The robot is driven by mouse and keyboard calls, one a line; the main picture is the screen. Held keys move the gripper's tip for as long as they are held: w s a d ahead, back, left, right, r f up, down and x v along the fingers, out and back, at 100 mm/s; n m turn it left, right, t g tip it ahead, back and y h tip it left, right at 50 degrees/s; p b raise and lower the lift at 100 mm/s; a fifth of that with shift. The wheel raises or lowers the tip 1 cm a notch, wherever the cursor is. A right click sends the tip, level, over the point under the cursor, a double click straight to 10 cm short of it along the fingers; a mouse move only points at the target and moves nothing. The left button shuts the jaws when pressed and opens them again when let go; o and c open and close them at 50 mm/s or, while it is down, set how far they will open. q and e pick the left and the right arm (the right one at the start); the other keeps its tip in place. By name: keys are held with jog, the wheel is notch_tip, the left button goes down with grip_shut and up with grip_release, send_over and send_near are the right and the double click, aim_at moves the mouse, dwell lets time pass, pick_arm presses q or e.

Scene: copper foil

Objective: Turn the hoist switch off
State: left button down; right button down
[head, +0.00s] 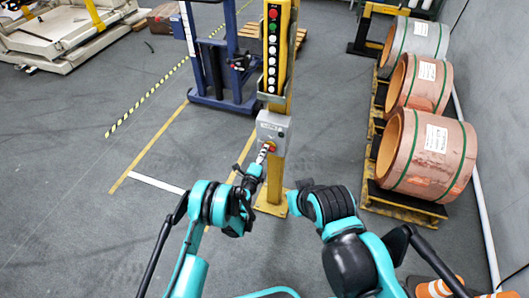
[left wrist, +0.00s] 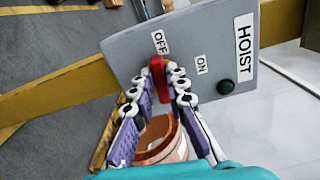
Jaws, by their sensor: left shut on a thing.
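The hoist switch box is a grey box (head: 272,128) on a yellow post, labelled HOIST, in the head view. In the left wrist view the box (left wrist: 120,50) fills the upper middle, with the OFF label (left wrist: 160,42) and the ON label (left wrist: 201,66). The red switch handle (left wrist: 157,72) has its far end close to the OFF label. My left gripper (head: 264,154) is at the box front. In the left wrist view its fingers (left wrist: 163,82) are shut on the red handle, hiding part of it.
A yellow button panel (head: 273,50) hangs above the box on the yellow post (head: 274,178). A blue lifting frame (head: 215,85) stands behind at left. Copper coils (head: 432,150) lie on pallets at right.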

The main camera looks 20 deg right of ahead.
pick_arm(q)
jog(key=c, duration=1.5)
grip_release()
jog(key=shift+c, duration=0.2)
notch_tip(320, 180, up, 10)
jog(key=shift+r, duration=0.1)
